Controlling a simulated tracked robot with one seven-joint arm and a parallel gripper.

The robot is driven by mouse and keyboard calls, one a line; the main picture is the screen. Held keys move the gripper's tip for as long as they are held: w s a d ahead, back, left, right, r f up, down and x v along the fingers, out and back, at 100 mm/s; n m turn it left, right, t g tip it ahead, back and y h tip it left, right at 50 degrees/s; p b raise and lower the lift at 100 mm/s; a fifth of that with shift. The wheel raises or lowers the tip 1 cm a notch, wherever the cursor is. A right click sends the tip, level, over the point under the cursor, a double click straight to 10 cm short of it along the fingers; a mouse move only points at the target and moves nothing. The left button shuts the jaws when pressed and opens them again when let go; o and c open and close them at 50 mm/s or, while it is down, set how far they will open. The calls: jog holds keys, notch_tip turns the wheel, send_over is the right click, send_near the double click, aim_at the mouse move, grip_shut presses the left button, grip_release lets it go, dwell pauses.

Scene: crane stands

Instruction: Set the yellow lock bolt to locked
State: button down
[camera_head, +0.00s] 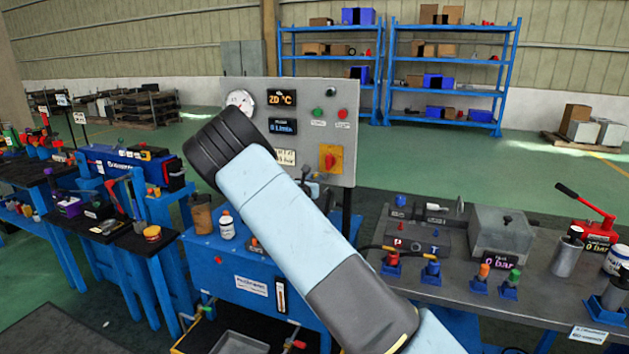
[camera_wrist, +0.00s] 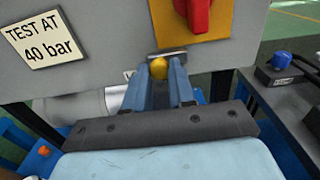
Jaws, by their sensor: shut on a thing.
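The yellow lock bolt (camera_wrist: 158,68) shows as a small round yellow knob on a grey metal piece, just below the yellow plate (camera_wrist: 222,22) with the red rotary switch (camera_wrist: 195,14). My gripper (camera_wrist: 168,70) is shut on the bolt, its two blue-grey fingers reaching to the panel on either side of the knob. Part of the bolt is hidden by the fingers, and I cannot tell its exact position. In the head view the red switch (camera_head: 330,161) on its yellow plate is visible on the grey panel, while the bolt cannot be made out near my arm.
The grey control panel (camera_head: 345,110) carries a gauge, displays and buttons. A "TEST AT 40 bar" label (camera_wrist: 44,40) is left of the switch. A blue tank (camera_head: 225,262) lies below the panel.

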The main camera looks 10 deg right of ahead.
jog(key=shift+d, duration=0.15)
jog(key=c, duration=0.9)
grip_release()
jog(key=shift+c, duration=0.2)
jog(key=v, duration=1.3)
jog(key=shift+s+a, duration=0.25)
jog(key=shift+s, duration=0.05)
jog(key=shift+f, duration=0.1)
